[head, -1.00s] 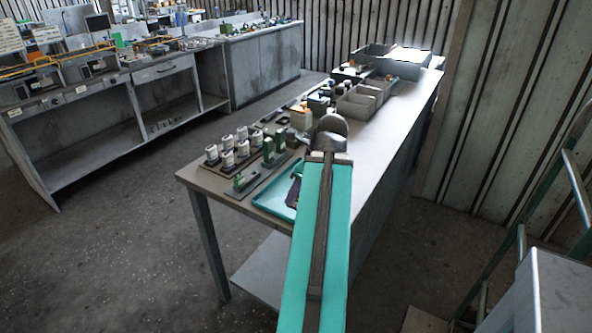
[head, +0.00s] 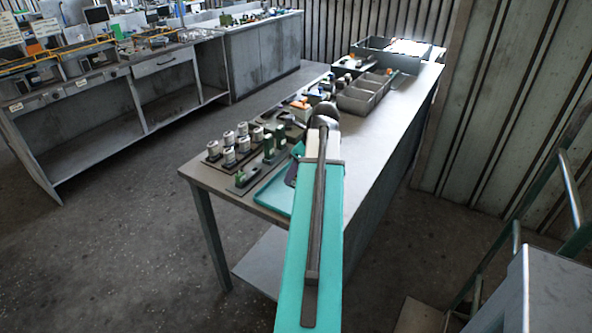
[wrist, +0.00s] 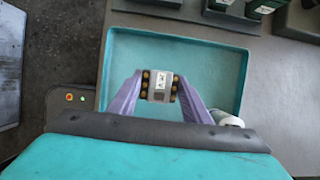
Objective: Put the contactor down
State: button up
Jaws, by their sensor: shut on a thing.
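The contactor (wrist: 159,86) is a small pale block with brass-coloured terminals on its left and right sides. In the wrist view my gripper (wrist: 159,88) is shut on it, one purple finger on each side. The contactor appears over the teal tray (wrist: 225,60); I cannot tell whether it touches the tray floor. In the head view the tray (head: 272,195) lies near the front end of the bench, partly hidden by my teal arm. The gripper and contactor are not clearly visible there.
White cylindrical parts (head: 229,147) stand in rows on the bench left of the tray, with green blocks (head: 269,143) beside them. Grey bins (head: 362,97) stand farther back. The bench's right side (head: 385,125) is clear. A dark box with lit buttons (wrist: 72,98) sits left of the tray.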

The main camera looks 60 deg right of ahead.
jog(key=shift+w+d+f+p, duration=0.1)
jog(key=shift+w+d+p, duration=0.05)
jog(key=shift+w+d, duration=0.5)
jog(key=shift+w+d+f+p, duration=0.15)
jog(key=shift+w+d, duration=0.3)
jog(key=shift+d, duration=0.4)
jog(key=shift+r, duration=0.15)
jog(key=shift+w+d, duration=0.2)
jog(key=shift+d, duration=0.05)
jog(key=shift+w+d, duration=0.1)
jog(key=shift+f+p, duration=0.75)
jog(key=shift+f, duration=1.1)
jog(key=shift+f, duration=0.1)
jog(key=o, duration=1)
jog(key=shift+c, duration=0.2)
